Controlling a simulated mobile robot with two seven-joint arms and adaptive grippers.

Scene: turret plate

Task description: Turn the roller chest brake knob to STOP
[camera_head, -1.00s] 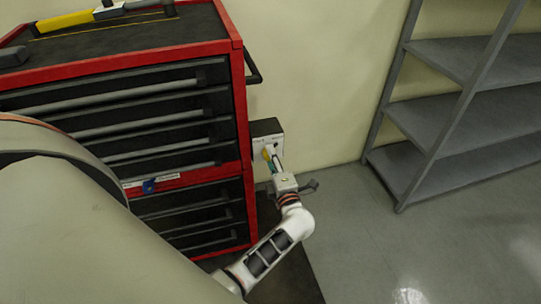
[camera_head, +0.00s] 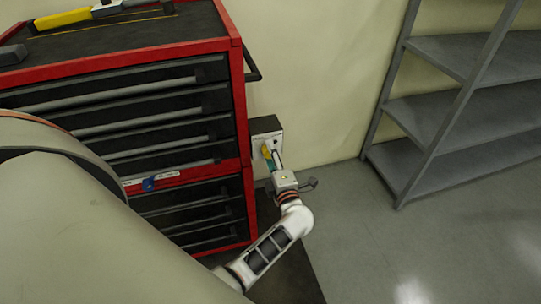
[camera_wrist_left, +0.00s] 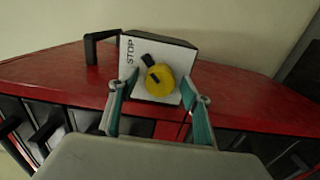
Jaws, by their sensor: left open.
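The brake knob is a round yellow knob (camera_wrist_left: 160,82) with black marks, on the white face of a dark box (camera_wrist_left: 183,46) at the side of the red roller chest (camera_wrist_left: 75,72). The word STOP stands at the left of that face. My left gripper (camera_wrist_left: 161,84) is open, its teal fingers on either side of the knob. Whether they touch it cannot be told. In the head view, the left gripper (camera_head: 272,159) is in front of the box (camera_head: 266,125) and partly covers the knob. My right gripper is not in view.
The chest (camera_head: 248,195) has black drawers and a side handle (camera_head: 254,64) above the box. A yellow-handled tool (camera_head: 62,19) lies on its top. A grey shelf rack (camera_head: 455,108) stands at the right. The floor between is clear.

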